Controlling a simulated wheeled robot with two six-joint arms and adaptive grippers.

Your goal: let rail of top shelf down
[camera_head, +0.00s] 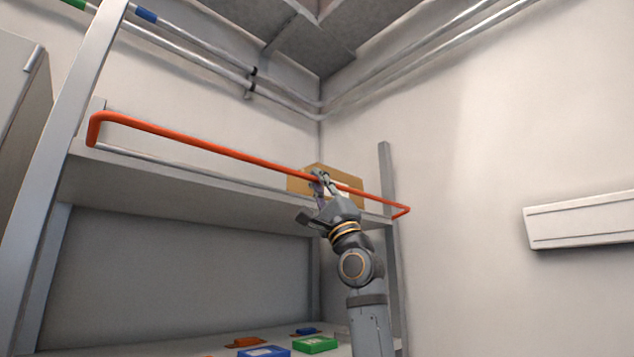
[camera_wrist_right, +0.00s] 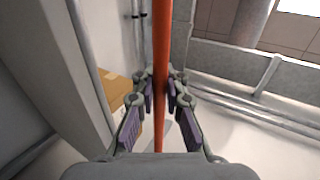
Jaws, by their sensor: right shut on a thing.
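The orange rail (camera_head: 215,149) runs along the front of the top shelf (camera_head: 180,184), raised above the shelf's front edge, with bent ends at both sides. My right gripper (camera_head: 318,182) is shut on the rail, right of its middle. In the right wrist view the rail (camera_wrist_right: 161,75) passes between the two fingers of the gripper (camera_wrist_right: 160,88). My left gripper is not in view.
A cardboard box (camera_head: 300,185) stands on the top shelf behind the gripper. Green (camera_head: 315,344) and blue (camera_head: 264,351) items lie on the level below. Shelf posts (camera_head: 389,180) flank the shelf. A white wall unit (camera_head: 580,220) hangs at right.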

